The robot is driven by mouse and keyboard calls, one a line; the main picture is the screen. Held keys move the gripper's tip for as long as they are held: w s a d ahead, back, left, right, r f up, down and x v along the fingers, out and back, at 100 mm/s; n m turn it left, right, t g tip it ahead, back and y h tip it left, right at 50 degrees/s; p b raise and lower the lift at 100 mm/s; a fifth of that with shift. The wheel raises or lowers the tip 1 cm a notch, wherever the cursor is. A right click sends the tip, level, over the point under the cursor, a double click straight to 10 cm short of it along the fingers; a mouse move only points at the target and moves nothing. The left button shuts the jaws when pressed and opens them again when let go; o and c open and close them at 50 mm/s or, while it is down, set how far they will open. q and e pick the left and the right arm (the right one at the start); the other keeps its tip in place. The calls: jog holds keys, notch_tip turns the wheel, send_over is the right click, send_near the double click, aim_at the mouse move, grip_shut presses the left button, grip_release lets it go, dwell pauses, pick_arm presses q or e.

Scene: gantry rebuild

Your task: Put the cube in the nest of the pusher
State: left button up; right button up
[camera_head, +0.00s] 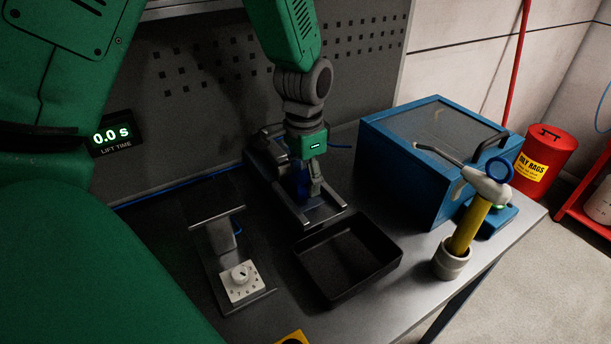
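The pusher (322,217) is a grey metal device with a motor-like body and parallel rails, standing near the back middle of the bench. My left gripper (309,186) points down over its rails. A dark blue piece (301,184), apparently the cube, shows at the fingers, just above or in the pusher's seat. The fingers partly cover it and the area is dark, so I cannot tell whether they press on it or whether it touches the nest. My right gripper is not in view.
A black empty tray (343,294) lies in front of the pusher. A display (111,134) reads 0.0 s.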

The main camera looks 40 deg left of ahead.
aim_at(305, 176)
pick_arm(q)
jog(key=shift+d+r, duration=0.1)
jog(key=shift+d, duration=0.05)
notch_tip(305, 176, up, 12)
jog(key=shift+p, duration=0.4)
dwell(0.7)
